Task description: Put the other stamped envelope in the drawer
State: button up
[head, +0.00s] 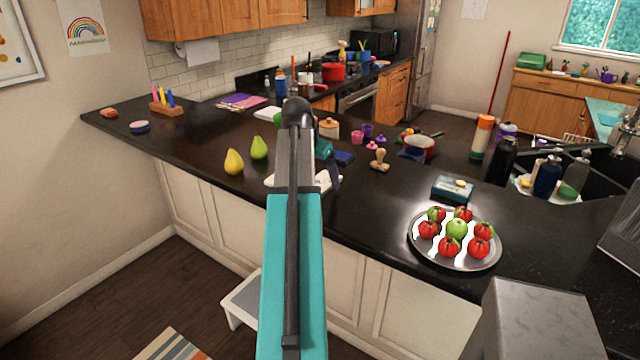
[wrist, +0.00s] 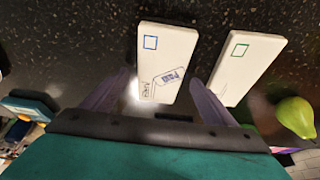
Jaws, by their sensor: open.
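In the wrist view a white envelope (wrist: 165,55) lies on the dark counter, with a blue square outline and a blue stamped mark. A second white envelope (wrist: 247,65) with a green square outline lies to its right; part of it is hidden behind a finger. My gripper (wrist: 160,82) is open, with one finger on each side of the blue-marked envelope; I cannot tell whether they touch it. In the head view my gripper (head: 334,172) is low over the counter, and white envelope edges (head: 323,181) show beside my arm. I cannot tell which drawer is meant.
A yellow pear (head: 234,162) and green pear (head: 259,148) stand left of my arm. Wooden cabinets (head: 545,105) stand far back.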

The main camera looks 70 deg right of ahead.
jog(key=shift+d+f, duration=0.15)
jog(key=shift+f, duration=0.15)
dwell(0.4)
jog(key=c, duration=1.2)
jog(key=shift+r, duration=0.15)
jog(key=shift+r+b, duration=0.75)
jog(key=shift+r, duration=0.75)
jog(key=s+a+b, duration=0.1)
jog(key=s+a, duration=0.1)
jog(key=a, duration=0.3)
jog(key=s+a+r+b, duration=0.1)
jog(key=s+a, duration=0.1)
jog(key=a, duration=0.3)
jog(key=s+a+b, duration=0.1)
jog(key=s+a, duration=0.1)
jog(key=a, duration=0.3)
jog(key=shift+r+b, duration=0.3)
jog(key=shift+r, duration=0.05)
jog(key=shift+w, duration=0.1)
